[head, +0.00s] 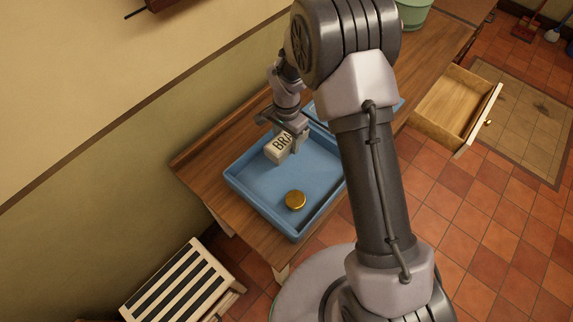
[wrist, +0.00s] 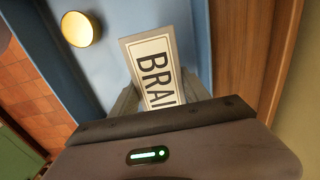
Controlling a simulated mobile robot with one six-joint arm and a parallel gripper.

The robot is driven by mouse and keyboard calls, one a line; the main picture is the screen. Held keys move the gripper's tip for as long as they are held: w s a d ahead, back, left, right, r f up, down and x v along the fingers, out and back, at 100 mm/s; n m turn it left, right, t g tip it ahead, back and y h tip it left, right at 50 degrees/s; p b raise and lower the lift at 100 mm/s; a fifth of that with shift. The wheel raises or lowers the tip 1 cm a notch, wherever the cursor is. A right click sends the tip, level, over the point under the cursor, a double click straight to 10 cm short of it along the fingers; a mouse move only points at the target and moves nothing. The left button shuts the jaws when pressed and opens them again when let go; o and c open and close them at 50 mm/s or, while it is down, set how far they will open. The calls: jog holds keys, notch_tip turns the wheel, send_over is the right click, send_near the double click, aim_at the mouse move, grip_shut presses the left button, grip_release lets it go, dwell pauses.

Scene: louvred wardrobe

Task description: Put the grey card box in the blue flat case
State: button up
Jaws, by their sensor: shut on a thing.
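The grey card box (head: 281,147), pale with dark letters starting "BRA", is in my gripper (head: 289,133). My gripper is shut on it and holds it over the far left part of the blue flat case (head: 262,193). In the wrist view the box (wrist: 152,68) sticks out beyond the jaws (wrist: 155,95), with the case's blue floor (wrist: 118,25) behind it. I cannot tell whether the box touches the case floor. The rest of the box is hidden by my gripper.
A round gold tin (head: 295,200) lies in the case, also seen in the wrist view (wrist: 80,29). The case stands on a wooden table (head: 196,160) along the wall. A drawer (head: 457,107) stands open at the right. A slatted stool (head: 182,283) is at the lower left.

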notch_tip(320, 180, down, 7)
jog(key=shift+f+b, duration=0.15)
jog(key=shift+b, duration=0.75)
jog(key=shift+f, duration=0.2)
jog(key=o, duration=1.5)
jog(key=shift+c, duration=0.2)
jog(key=shift+r, duration=0.1)
jog(key=shift+r, duration=0.1)
